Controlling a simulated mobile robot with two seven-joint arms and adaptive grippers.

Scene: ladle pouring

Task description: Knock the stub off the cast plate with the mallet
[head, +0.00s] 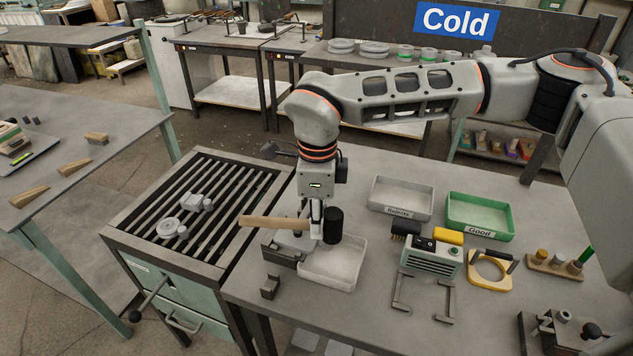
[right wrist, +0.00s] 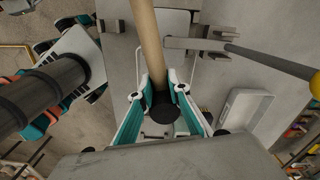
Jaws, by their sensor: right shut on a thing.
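My right gripper (head: 318,232) points down over the near-left part of the workbench, shut on the mallet's wooden handle (head: 265,222). The handle sticks out level to the left, and the black mallet head (head: 334,225) is just right of the fingers. In the right wrist view the handle (right wrist: 148,40) runs up from between the fingers (right wrist: 160,95). Light grey cast pieces, one round (head: 168,228) and one blocky (head: 196,203), lie on the slatted grate at left. Below the mallet is a dark clamp-like fixture (head: 283,253), partly hidden; I cannot tell what it holds. My left gripper is not in view.
A pale empty tray (head: 345,272) stands below and right of the mallet head. The Rejects tray (head: 402,197) and green Good tray (head: 480,215) stand further back. The slatted grate (head: 235,175) adjoins the bench.

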